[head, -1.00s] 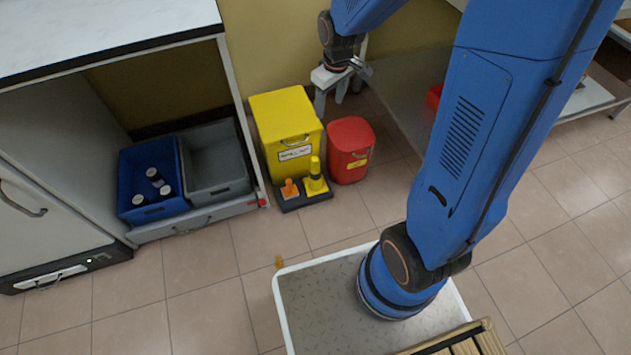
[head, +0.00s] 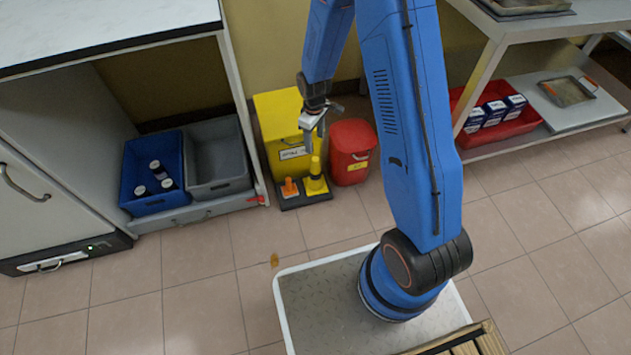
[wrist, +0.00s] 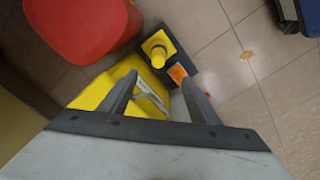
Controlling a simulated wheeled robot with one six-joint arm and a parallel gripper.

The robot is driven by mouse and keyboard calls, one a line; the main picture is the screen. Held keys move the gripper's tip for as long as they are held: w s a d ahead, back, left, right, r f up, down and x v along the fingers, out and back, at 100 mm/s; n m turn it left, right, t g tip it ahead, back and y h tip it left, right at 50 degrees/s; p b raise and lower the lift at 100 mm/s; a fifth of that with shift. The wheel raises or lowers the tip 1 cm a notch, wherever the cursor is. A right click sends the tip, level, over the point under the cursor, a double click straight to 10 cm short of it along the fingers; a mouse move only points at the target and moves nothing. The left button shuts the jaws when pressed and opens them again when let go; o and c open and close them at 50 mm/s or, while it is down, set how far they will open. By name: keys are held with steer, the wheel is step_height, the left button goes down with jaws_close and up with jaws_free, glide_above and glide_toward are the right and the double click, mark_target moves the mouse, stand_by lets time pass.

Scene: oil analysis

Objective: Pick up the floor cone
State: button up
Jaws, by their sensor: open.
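A yellow cone with a dark band (head: 315,181) stands upright on a dark base plate (head: 305,201) on the floor. A smaller orange cone (head: 289,188) stands beside it on the left. My gripper (head: 314,145) is open and empty, pointing down above the plate, apart from both cones. In the wrist view, the yellow cone (wrist: 159,47) and the orange one (wrist: 178,73) show just beyond and between the fingertips (wrist: 159,77). The fingers partly cover the yellow bin behind the cones in the head view.
A yellow bin (head: 280,122) and a red bin (head: 350,150) stand close behind the cones. Blue (head: 140,203) and grey (head: 217,165) crates sit on the low shelf at left. A brown spot (head: 275,260) marks the otherwise clear floor in front.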

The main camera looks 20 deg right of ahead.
mark_target(315, 159)
step_height(315, 159, down, 12)
steer(key=shift+r, duration=0.15)
steer(key=shift+w+d+f, duration=0.1)
steer(key=shift+d+f, duration=0.05)
steer(key=shift+f, duration=1.2)
steer(key=shift+d+f, duration=0.1)
steer(key=shift+f, duration=1.25)
jaws_close()
